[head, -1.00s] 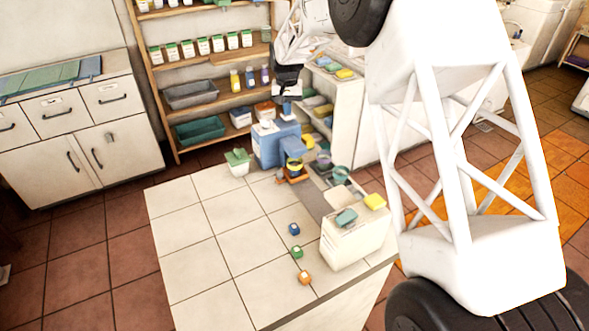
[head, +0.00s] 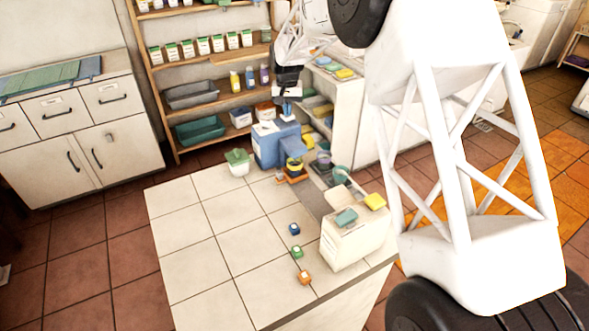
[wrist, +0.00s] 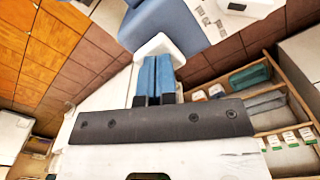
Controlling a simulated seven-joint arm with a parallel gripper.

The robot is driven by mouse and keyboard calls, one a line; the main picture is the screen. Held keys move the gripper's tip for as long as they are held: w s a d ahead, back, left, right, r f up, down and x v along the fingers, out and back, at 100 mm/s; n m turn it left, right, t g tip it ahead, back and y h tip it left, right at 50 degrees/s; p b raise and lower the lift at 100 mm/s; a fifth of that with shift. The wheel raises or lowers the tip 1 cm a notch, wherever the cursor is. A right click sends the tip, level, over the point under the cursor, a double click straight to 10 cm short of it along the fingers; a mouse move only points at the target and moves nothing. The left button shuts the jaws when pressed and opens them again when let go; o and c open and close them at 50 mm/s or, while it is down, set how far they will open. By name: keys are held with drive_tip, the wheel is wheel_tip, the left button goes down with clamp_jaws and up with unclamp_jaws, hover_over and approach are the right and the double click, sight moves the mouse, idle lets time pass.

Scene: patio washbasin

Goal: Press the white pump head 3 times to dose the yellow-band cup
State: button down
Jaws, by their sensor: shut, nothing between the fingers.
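The blue dispenser (head: 268,148) stands at the far end of the tiled counter. Its white pump head (wrist: 160,42) shows just beyond my fingertips in the wrist view. The yellow-band cup (head: 294,166) sits on an orange base beneath the dispenser's blue spout. My gripper (head: 287,112) is above the dispenser, pointing down, with its blue fingers together and empty. The fingers (wrist: 156,62) overlap the near edge of the pump head in the wrist view. I cannot tell whether they touch it.
A purple cup (head: 323,158) and a green cup (head: 340,174) stand right of the dispenser. A green-lidded tub (head: 238,163) is at its left. A white box (head: 350,240) and several small coloured cubes lie nearer. The counter's left half is clear.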

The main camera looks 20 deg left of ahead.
drive_tip(key=shift+r, duration=1.4)
wheel_tip(320, 180, up, 6)
idle(0.8)
idle(0.3)
